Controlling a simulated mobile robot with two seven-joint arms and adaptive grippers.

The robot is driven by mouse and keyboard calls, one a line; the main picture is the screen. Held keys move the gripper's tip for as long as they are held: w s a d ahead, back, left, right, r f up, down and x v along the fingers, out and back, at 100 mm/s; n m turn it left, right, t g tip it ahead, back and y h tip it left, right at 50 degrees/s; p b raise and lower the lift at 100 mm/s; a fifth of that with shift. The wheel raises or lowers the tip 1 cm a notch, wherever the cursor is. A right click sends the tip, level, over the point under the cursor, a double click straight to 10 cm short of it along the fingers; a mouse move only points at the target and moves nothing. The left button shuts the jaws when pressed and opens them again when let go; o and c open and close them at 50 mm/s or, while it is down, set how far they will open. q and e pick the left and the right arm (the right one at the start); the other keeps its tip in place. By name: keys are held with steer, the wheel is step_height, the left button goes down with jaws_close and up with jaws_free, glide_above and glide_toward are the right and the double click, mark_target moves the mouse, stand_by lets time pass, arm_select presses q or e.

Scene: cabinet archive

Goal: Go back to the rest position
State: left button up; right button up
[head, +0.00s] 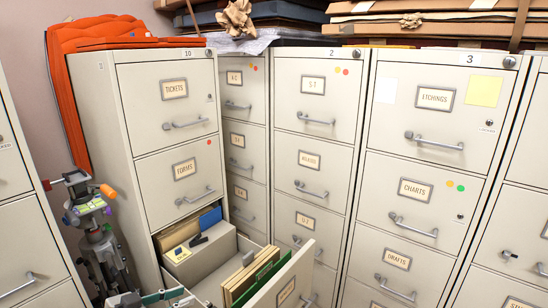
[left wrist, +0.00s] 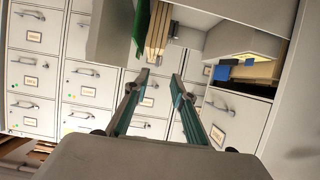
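My left gripper (head: 167,297) shows at the bottom edge of the head view, over the front left of an open drawer (head: 290,285). In the left wrist view its two fingers (left wrist: 160,75) stand apart with nothing between them. Green and tan folders (left wrist: 157,28) in the drawer show beyond the fingertips. My right gripper is in neither view.
The drawer holds upright folders (head: 256,278) and a grey box (head: 203,258) with a yellow note. Filing cabinets (head: 318,100) line the back. A tripod-like device (head: 95,225) stands at left. Orange cloth (head: 85,50) and flat boxes (head: 440,25) lie on top.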

arm_select(q)
steer(key=s+d+f+n+y, duration=0.1)
steer(key=s+d+f, duration=0.5)
steer(key=s+f, duration=0.45)
steer(key=s+a+f+n+y, duration=0.1)
steer(key=s+f+y, duration=0.3)
steer(key=s+f, duration=0.4)
steer(key=s+n, duration=0.1)
steer(key=s, duration=0.2)
steer(key=shift+s+a+f+y, duration=0.3)
steer(key=shift+s+a+f, duration=0.05)
steer(key=shift+s+a, duration=0.05)
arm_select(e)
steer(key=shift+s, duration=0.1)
arm_select(q)
steer(key=shift+c, duration=0.4)
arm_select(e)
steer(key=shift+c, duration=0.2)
arm_select(q)
steer(key=c, duration=0.6)
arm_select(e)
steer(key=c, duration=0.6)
arm_select(q)
steer(key=shift+w+d, duration=0.1)
jaws_close()
